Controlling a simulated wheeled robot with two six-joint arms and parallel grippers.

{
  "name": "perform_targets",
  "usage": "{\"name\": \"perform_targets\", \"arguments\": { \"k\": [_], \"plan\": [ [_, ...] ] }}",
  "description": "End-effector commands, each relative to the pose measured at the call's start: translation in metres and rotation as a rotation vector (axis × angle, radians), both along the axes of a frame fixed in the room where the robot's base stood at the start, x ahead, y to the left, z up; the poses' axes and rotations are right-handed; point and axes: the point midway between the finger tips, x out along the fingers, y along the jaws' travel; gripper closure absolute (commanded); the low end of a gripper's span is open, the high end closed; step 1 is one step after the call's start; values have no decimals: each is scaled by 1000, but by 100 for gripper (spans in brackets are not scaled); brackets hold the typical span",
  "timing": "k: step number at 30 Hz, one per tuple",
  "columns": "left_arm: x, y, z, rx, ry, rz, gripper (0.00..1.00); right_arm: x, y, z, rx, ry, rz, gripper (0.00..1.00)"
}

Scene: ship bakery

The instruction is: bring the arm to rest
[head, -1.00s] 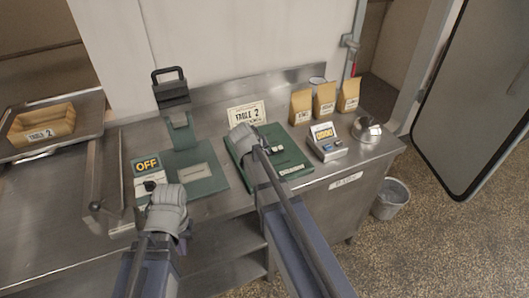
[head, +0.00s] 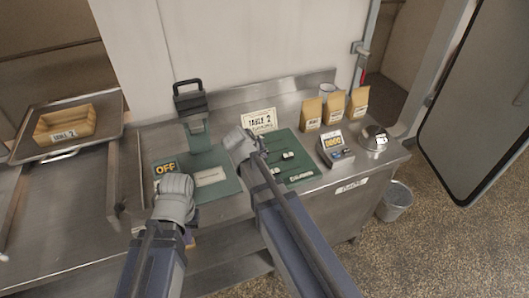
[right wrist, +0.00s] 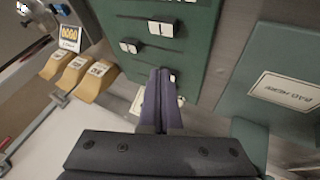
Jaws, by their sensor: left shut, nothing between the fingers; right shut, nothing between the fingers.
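My left gripper (head: 174,198) is at the front left of the counter in the head view, by the OFF sign; its fingers are mostly hidden by its own wrist. My right gripper (head: 240,145) is over the left edge of the green board (head: 299,169). In the right wrist view its two dark fingers (right wrist: 159,98) lie together, shut and empty, in front of the green board (right wrist: 190,62). Neither gripper holds anything.
An OFF sign (head: 165,168) and a black-handled press (head: 189,100) stand at left. A TABLE 2 card (head: 259,121), paper bags (head: 334,107), a display box (head: 335,149) and a metal bowl (head: 375,138) stand around the board.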

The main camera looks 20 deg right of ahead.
Motion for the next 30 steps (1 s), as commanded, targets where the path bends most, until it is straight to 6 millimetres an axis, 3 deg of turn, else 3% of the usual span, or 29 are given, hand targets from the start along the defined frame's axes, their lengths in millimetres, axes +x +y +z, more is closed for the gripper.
{"name": "perform_targets", "arguments": {
  "k": [20, 23, 30],
  "plan": [
    [0, 0, 3, 0, 0, 0, 100, -4, 5, 3, 4, 6, 3, 100],
    [0, 0, 3, 0, 0, 0, 100, -23, 25, -5, 34, 57, 32, 100],
    [0, 0, 3, 0, 0, 0, 100, -118, 116, -32, 186, 333, 199, 100]
  ]
}}
